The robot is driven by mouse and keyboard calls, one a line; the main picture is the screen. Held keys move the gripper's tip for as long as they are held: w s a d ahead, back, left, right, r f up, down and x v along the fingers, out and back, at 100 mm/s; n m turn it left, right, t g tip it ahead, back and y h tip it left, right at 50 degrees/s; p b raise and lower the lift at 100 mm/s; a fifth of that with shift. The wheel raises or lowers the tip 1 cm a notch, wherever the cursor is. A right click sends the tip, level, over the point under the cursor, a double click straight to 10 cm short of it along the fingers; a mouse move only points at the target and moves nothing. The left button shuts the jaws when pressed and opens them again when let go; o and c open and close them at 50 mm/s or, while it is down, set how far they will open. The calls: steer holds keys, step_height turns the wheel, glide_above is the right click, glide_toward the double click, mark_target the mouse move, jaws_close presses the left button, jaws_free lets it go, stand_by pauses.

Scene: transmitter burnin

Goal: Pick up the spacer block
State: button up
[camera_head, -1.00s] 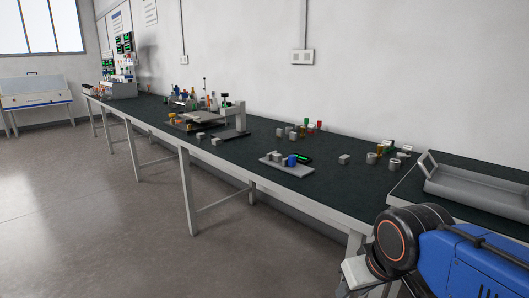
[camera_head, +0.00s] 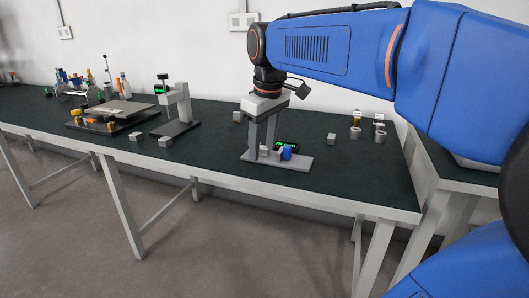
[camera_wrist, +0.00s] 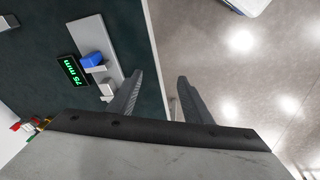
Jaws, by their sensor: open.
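Several small grey blocks lie on the dark bench, and I cannot tell which is the spacer block. One grey block (camera_head: 331,139) lies right of a grey plate (camera_head: 300,163). The plate bears a blue piece (camera_head: 287,152) and small grey pieces, partly hidden by a finger. In the wrist view the plate (camera_wrist: 110,50) and blue piece (camera_wrist: 91,60) show left of the fingers, with a grey block (camera_wrist: 108,90) beside the left finger. My gripper (camera_head: 260,152) points down by the plate, open and empty; it also shows in the wrist view (camera_wrist: 160,78).
A green-lit display (camera_wrist: 71,70) reading "75 mm" stands by the plate. Two grey blocks (camera_head: 136,137) (camera_head: 166,141) lie near the front edge, one (camera_head: 237,116) farther back. A gauge stand (camera_head: 178,110) is left, metal cups (camera_head: 355,132) right. The bench front is clear.

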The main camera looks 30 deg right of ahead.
steer(key=w+d+r+n+g, duration=0.1)
steer(key=w+d+r, duration=0.1)
steer(key=w+r, duration=0.15)
steer(key=w+d+r+n, duration=0.1)
steer(key=w+d+r, duration=0.1)
steer(key=w, duration=0.3)
steer(key=n+g, duration=0.1)
steer(key=n, duration=0.1)
glide_toward(263, 147)
steer(key=f, duration=0.8)
steer(key=shift+w+d+f, duration=0.2)
steer(key=shift+d, duration=0.05)
steer(key=shift+c, duration=0.6)
jaws_close()
